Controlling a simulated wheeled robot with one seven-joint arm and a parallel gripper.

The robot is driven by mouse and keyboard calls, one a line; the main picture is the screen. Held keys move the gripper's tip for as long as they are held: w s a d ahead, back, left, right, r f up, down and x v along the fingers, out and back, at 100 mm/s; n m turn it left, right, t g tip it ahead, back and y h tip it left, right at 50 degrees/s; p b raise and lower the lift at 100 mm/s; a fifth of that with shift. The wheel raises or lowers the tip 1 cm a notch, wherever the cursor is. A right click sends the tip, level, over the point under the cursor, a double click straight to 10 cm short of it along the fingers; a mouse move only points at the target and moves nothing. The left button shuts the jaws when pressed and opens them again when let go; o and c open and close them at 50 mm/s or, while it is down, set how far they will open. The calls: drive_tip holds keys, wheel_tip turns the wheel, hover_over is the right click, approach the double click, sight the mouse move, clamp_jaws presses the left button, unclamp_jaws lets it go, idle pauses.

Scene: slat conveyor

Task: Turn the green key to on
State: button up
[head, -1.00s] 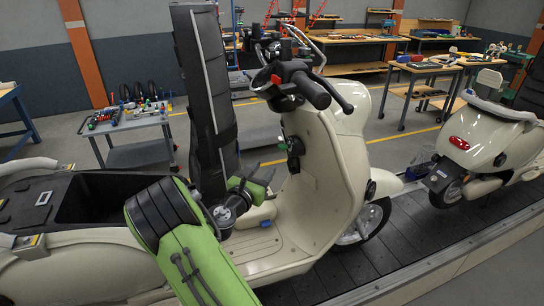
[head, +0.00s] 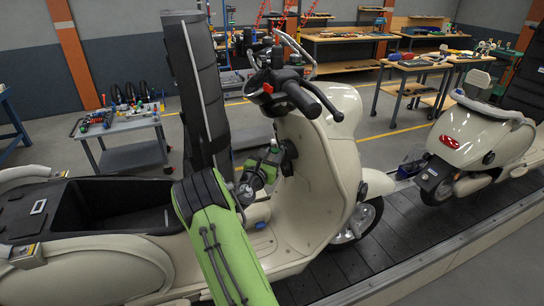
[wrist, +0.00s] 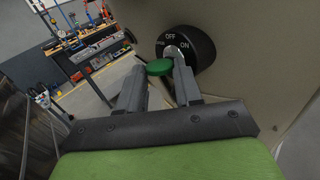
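The green key (wrist: 160,67) shows in the wrist view with its head between my two fingers. It is at the round black ignition lock (wrist: 197,46), which has white OFF and ON lettering. My gripper (wrist: 160,73) has one finger on each side of the key head, with the tips close to the lock. The head nearly fills the gap; I cannot tell whether both fingers press on it. In the head view my gripper (head: 280,158) reaches the inner face of the cream scooter's front shield (head: 325,185). The key is too small or hidden to make out there.
The scooter's handlebar (head: 292,88) is above my gripper. A tall black upright (head: 197,90) stands beside my arm. A second scooter (head: 470,150) is further along the slat conveyor (head: 395,222). A tool cart (head: 130,140) and workbenches are behind.

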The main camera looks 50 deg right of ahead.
drive_tip(key=shift+c, duration=1.1)
drive_tip(key=o, duration=0.3)
drive_tip(key=shift+c, duration=0.9)
drive_tip(key=shift+f+b, duration=0.15)
drive_tip(key=shift+b, duration=0.35)
drive_tip(key=m+h+b, duration=0.2)
drive_tip(key=b, duration=0.4)
drive_tip(key=shift+w+f, duration=0.1)
drive_tip(key=shift+f, duration=0.1)
drive_tip(key=shift+r, duration=0.15)
